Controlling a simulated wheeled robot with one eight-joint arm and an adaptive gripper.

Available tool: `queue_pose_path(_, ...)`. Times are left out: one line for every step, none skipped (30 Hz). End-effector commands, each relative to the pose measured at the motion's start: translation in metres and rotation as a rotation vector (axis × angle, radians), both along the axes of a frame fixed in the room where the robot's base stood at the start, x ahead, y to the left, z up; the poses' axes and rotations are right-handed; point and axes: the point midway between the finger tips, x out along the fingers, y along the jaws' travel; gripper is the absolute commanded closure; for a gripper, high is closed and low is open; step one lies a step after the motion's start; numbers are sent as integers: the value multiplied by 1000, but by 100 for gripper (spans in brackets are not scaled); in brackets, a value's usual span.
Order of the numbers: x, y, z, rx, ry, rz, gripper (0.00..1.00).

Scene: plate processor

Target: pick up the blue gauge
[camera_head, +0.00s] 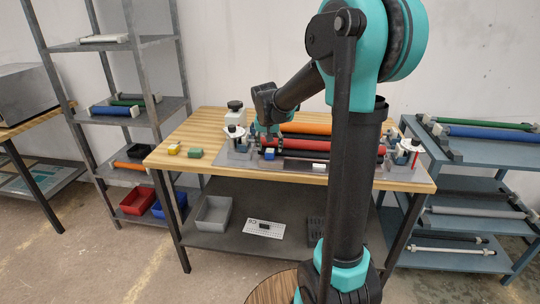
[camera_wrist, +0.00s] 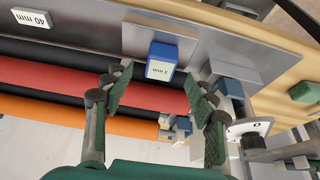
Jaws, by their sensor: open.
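The blue gauge (camera_wrist: 161,59) is a small block with a pale label reading "3 mm". It sits on the grey metal plate of the machine, in front of the red roller (camera_wrist: 150,90). It also shows as a small blue spot in the head view (camera_head: 269,154). My gripper (camera_wrist: 158,85) is open, with one finger toward each side of the gauge in the wrist view. The fingertips appear short of the gauge, and nothing is between them. In the head view my gripper (camera_head: 268,138) is over the machine's left part, partly hidden by its own links.
An orange roller (camera_head: 306,128) lies behind the red one. A white "40 mm" block (camera_wrist: 32,17) is on the plate. A green block (camera_head: 195,153) and a yellow block (camera_head: 174,149) lie on the wooden tabletop (camera_head: 190,127) to the left. A roller end fitting (camera_wrist: 249,128) is close to one finger.

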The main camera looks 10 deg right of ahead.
Motion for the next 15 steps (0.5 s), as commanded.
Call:
queue_pose_path(3,-1,-6,0,0,0,43)
queue_pose_path(4,-1,-10,0,0,0,43)
queue_pose_path(6,-1,-13,0,0,0,43)
queue_pose_path(7,-2,-15,0,0,0,43)
queue_pose_path(7,-2,-17,0,0,0,43)
queue_pose_path(7,-2,-19,0,0,1,43)
queue_pose_path(8,-2,-19,0,0,1,43)
queue_pose_path(8,-2,-20,0,0,1,43)
queue_pose_path(8,-2,-20,0,0,1,43)
queue_pose_path(8,-2,-20,0,0,1,43)
queue_pose_path(8,-2,-20,0,0,1,43)
queue_pose_path(8,-2,-20,0,0,1,43)
queue_pose_path(8,-2,-20,0,0,1,43)
queue_pose_path(8,-2,-20,0,0,1,46)
queue_pose_path(8,-2,-20,0,0,1,51)
